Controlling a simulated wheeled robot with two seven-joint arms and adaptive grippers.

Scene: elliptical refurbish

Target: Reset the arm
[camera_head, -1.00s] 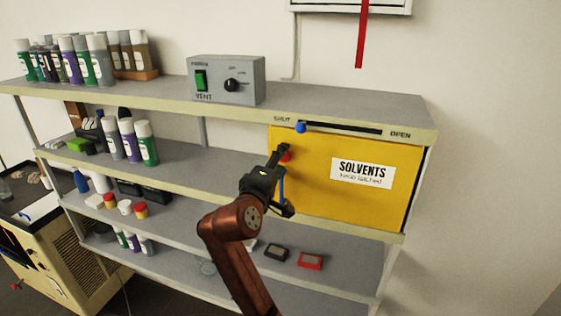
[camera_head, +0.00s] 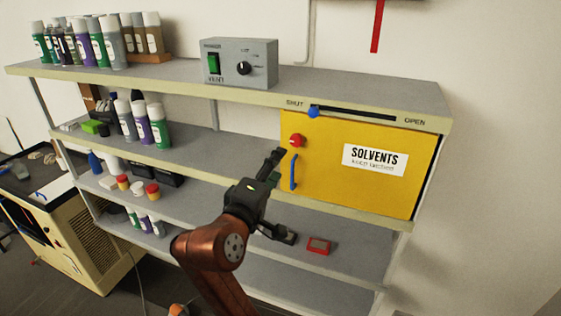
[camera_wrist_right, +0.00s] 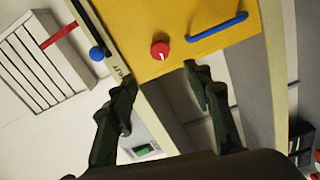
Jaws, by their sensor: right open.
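My right gripper (camera_head: 281,194) is open and empty, in front of the shelf unit and just left of the yellow solvents cabinet (camera_head: 330,190). In the right wrist view its two fingers (camera_wrist_right: 158,98) stand apart with nothing between them. The red knob (camera_head: 296,140) and blue handle (camera_head: 293,172) sit on the cabinet's left side. They also show beyond the fingers in the right wrist view, the knob (camera_wrist_right: 159,50) near the middle and the handle (camera_wrist_right: 217,27) at upper right. My left gripper is not in view.
A grey vent box (camera_head: 240,63) stands on the top shelf (camera_head: 130,78). A blue slider (camera_head: 313,112) is at the SHUT end of its slot. Several spray cans and bottles stand on the left shelves. A red-framed item (camera_head: 318,245) lies on a lower shelf.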

